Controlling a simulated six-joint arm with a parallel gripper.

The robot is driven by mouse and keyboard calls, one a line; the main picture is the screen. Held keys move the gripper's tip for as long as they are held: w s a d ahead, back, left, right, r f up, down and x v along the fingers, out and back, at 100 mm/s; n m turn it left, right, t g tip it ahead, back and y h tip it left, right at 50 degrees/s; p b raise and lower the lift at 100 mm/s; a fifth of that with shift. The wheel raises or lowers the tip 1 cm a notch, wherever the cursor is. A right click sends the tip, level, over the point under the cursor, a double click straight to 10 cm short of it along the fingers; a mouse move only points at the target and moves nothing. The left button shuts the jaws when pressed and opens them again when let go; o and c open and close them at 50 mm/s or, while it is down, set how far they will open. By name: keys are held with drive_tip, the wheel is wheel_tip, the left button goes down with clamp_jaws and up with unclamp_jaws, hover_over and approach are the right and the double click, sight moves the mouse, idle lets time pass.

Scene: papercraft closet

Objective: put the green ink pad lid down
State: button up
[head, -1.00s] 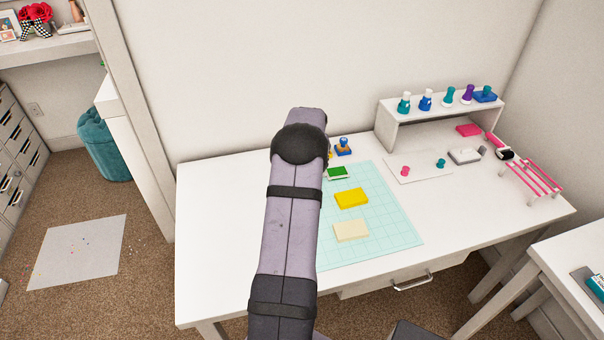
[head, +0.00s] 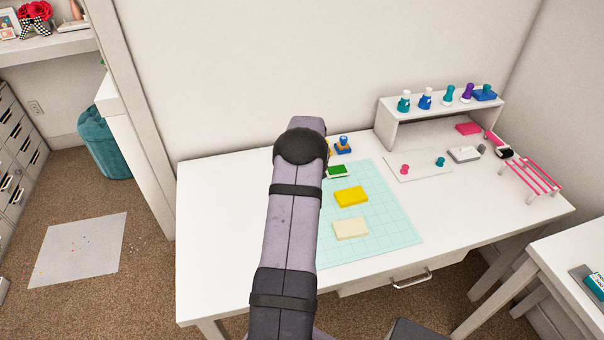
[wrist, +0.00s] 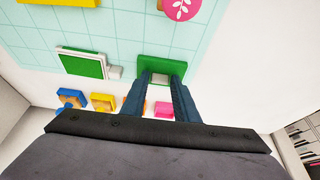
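The green ink pad lid (wrist: 162,64) shows in the wrist view at my fingertips, with a small grey piece between the fingers. My gripper (wrist: 162,80) appears shut on it, with the two fingers a little apart. Whether the lid touches the desk is hard to tell. The green ink pad (wrist: 82,63), with a white rim, lies on the cutting mat to the left of the lid. The pad also shows in the head view (head: 338,171), just right of my arm. My arm hides the gripper and lid in the head view.
The pale teal mat (head: 385,215) also bears a yellow pad (head: 351,196) and a cream pad (head: 351,228). Several stamps, including a blue one (head: 343,146), stand by the mat's back edge. A shelf (head: 388,121) stands at the back right. The desk's left part is clear.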

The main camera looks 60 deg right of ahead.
drive_tip(key=shift+o, duration=0.8)
drive_tip(key=shift+r, duration=0.1)
drive_tip(key=shift+r, duration=0.2)
drive_tip(key=b+v, duration=0.1)
drive_tip(key=v, duration=1)
drive_tip(key=shift+s+a+r+b, duration=0.2)
drive_tip(key=shift+r+b, duration=0.05)
drive_tip(key=shift+b, duration=0.15)
